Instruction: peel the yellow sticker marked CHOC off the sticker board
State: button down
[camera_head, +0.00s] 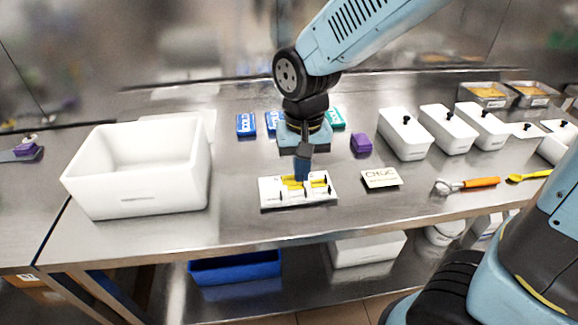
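The sticker board (271,198) is a white board lying flat near the front of the steel table. Several yellow stickers (319,183) with dark marks show on it. The marks are too small to read, so I cannot tell which sticker says CHOC. My gripper (302,178) points straight down over the middle of the board, with its tips at or just above a yellow patch. The fingers look close together, but I cannot tell whether they hold a sticker. They hide part of the board's middle.
A white card marked CHOC (381,178) lies to the board's right. A big white bin (140,190) stands at left. Blue packs (246,125) and a purple block (361,144) lie behind. White lidded tubs (404,134), an orange-handled tool (480,182) and a yellow spoon (528,176) are at right.

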jog(key=s+d+r, duration=0.1)
jog(key=s+d, duration=0.1)
jog(key=s+r, duration=0.1)
jog(key=shift+s+d+r, duration=0.3)
jog(key=shift+s+d, duration=0.1)
jog(key=shift+r, duration=2.75)
